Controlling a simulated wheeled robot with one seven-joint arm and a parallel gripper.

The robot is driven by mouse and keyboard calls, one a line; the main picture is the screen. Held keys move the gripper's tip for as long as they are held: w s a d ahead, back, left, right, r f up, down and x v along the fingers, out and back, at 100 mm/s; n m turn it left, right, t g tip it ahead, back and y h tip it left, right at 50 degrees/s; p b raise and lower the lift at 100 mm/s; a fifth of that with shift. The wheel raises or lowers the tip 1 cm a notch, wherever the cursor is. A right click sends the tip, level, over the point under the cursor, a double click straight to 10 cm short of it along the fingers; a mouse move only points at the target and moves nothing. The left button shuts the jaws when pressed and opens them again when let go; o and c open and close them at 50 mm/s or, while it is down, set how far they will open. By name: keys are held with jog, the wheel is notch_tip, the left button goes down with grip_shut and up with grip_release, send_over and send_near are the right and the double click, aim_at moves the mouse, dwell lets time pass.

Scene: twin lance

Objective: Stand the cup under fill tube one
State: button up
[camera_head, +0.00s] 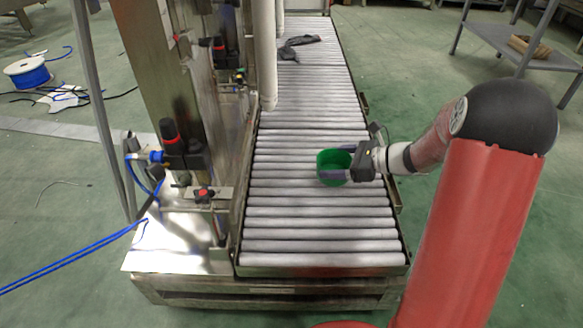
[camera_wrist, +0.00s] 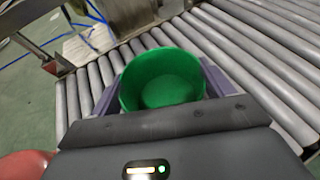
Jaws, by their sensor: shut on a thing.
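The green cup (camera_head: 333,167) is upright at the roller conveyor (camera_head: 318,229), with its open top facing up. My gripper (camera_head: 338,162) reaches in from the right and is shut on the cup, one finger on each side. In the wrist view the cup (camera_wrist: 162,80) sits between the two purple-grey fingers and looks empty. I cannot tell whether its base touches the rollers. Two pale vertical tubes hang over the conveyor's left side; the nearer tube (camera_head: 267,60) ends up and left of the cup. Which one is tube one cannot be told.
A steel machine frame (camera_head: 150,60) with valves and blue hoses stands along the conveyor's left side. A grey shelf table (camera_head: 515,45) stands at the back right. The rollers in front of the cup are clear.

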jog(key=w+a, duration=0.2)
jog(key=a, duration=0.3)
jog(key=w+a, duration=0.2)
jog(key=a, duration=0.3)
jog(key=w+a, duration=0.2)
jog(key=a, duration=0.2)
jog(key=shift+w+a, duration=0.3)
jog(key=shift+a, duration=0.1)
jog(key=f, duration=0.3)
jog(key=shift+w+a+f+b, duration=0.2)
jog(key=shift+a+f+b, duration=0.1)
jog(key=shift+a+b, duration=0.1)
jog(key=o, duration=1)
